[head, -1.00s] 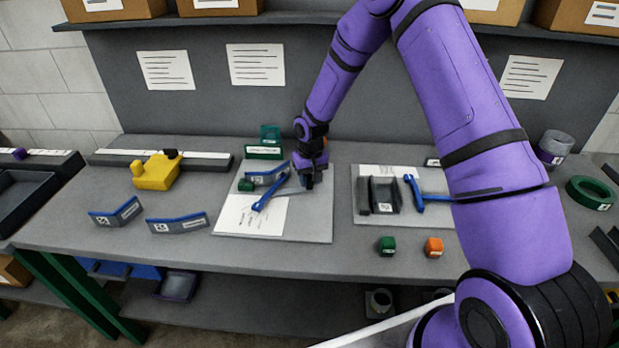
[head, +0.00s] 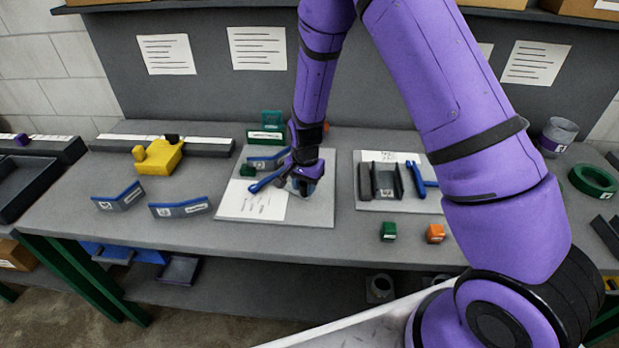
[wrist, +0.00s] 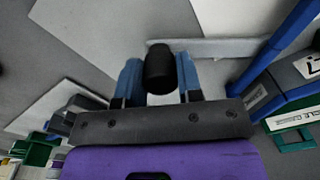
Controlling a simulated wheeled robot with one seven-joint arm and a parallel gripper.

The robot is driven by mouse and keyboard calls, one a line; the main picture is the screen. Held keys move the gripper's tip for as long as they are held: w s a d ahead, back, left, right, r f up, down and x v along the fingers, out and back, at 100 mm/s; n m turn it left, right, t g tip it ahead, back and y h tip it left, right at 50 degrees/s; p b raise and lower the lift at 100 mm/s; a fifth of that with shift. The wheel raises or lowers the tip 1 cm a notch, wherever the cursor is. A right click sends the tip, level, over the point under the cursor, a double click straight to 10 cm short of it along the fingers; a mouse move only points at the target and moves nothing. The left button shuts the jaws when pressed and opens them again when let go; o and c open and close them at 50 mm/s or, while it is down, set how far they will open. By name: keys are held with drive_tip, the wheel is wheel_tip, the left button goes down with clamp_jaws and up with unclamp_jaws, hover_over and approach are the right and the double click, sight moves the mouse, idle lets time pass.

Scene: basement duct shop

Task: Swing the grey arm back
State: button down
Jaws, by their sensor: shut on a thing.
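The grey arm (wrist: 222,47) is a thin flat bar in the wrist view, running right from a black knob (wrist: 160,68) toward a blue bar (wrist: 290,32). My gripper (wrist: 160,80) is shut on the black knob, with one blue fingertip on each side of it. In the head view my gripper (head: 303,184) is low over the right part of a grey board (head: 312,213) and hides the knob and most of the grey arm. The blue bar (head: 268,181) lies just left of my gripper, slanting slightly.
A green stand (head: 266,134) is at the back. A second board (head: 400,206) with a grey channel (head: 385,181) lies right. Bench front is mostly clear.

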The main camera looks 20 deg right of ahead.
drive_tip(key=a+m, duration=0.1)
drive_tip(key=s+a+m, duration=0.1)
drive_tip(key=a+m, duration=0.1)
drive_tip(key=s+a+m, duration=0.1)
drive_tip(key=a+m, duration=0.1)
drive_tip(key=shift+s+a, duration=0.1)
drive_tip(key=shift+a, duration=0.1)
drive_tip(key=shift+a+m, duration=1.5)
drive_tip(key=shift+m, duration=0.2)
drive_tip(key=c, duration=0.8)
unclamp_jaws()
drive_tip(key=shift+a, duration=0.1)
drive_tip(key=r, duration=1)
drive_tip(key=shift+s+r, duration=0.2)
drive_tip(key=shift+r, duration=0.2)
